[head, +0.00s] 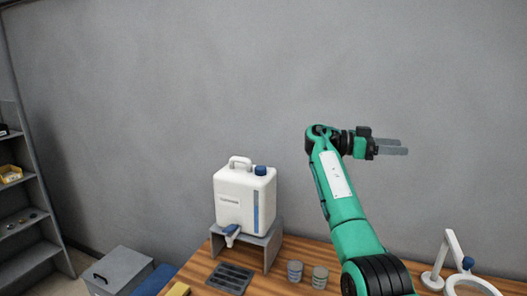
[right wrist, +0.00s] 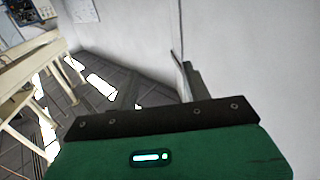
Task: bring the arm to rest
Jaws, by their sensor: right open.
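My right arm is raised in the head view, green with black joints, over the right part of the wooden table. My right gripper (head: 408,146) is at its end, high above the table and pointing right. Its two grey fingers are apart with nothing between them. In the right wrist view the green gripper body fills the bottom and a grey finger (right wrist: 192,82) stands against a pale wall. My left gripper is not in view.
The wooden table (head: 205,270) holds a white jug (head: 240,203) on a grey stand (head: 271,247), a dark tray (head: 230,278), two small cups (head: 295,270) and a white ring-shaped lamp (head: 451,240). Shelves (head: 22,215) stand at left. The air around the gripper is clear.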

